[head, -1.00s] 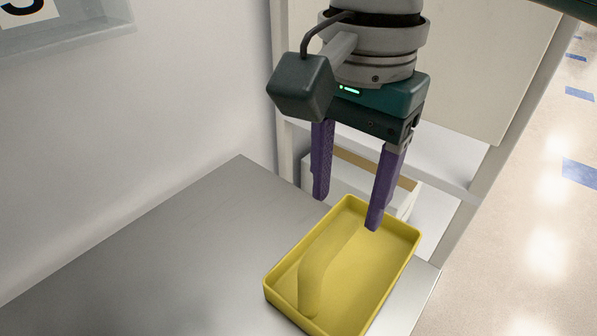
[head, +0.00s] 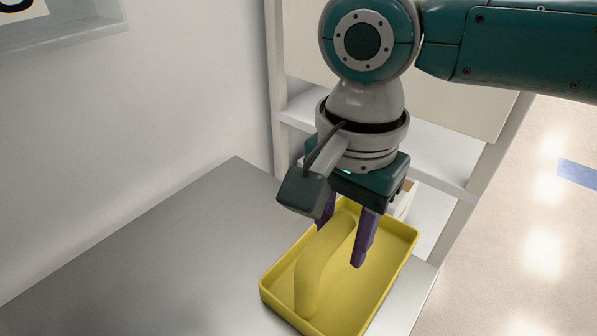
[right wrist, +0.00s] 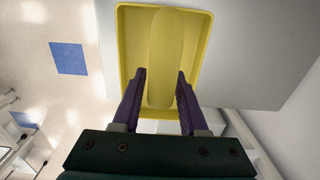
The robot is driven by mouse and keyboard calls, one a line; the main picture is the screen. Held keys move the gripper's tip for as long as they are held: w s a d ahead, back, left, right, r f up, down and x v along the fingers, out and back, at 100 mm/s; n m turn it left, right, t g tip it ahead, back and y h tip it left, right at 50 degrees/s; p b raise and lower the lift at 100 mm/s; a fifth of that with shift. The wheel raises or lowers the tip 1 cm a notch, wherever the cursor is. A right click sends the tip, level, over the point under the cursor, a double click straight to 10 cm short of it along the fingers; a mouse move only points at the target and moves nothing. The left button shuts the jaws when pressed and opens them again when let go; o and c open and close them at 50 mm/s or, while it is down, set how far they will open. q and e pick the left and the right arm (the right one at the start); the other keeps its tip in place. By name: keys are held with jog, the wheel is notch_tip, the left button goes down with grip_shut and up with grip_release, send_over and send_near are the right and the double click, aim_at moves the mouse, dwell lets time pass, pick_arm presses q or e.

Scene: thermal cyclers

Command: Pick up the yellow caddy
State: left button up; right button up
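The yellow caddy (head: 385,287) is a shallow tray with rounded corners and a raised arched handle (head: 318,268) along its middle. It sits on the grey metal table near its right edge. My right gripper (head: 341,243) is over the far end of the caddy, pointing down, with its purple fingers apart. In the right wrist view the fingers (right wrist: 160,78) stand on either side of the near end of the handle, with gaps showing. The caddy also shows there (right wrist: 128,50). My left gripper is not in view.
The grey metal table (head: 170,255) is bare to the left of the caddy. A white wall (head: 150,110) bounds it at the back left. A white shelf unit (head: 440,170) stands behind the table, and open floor (head: 530,220) lies to the right.

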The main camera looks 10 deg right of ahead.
grip_shut()
dwell(1.0)
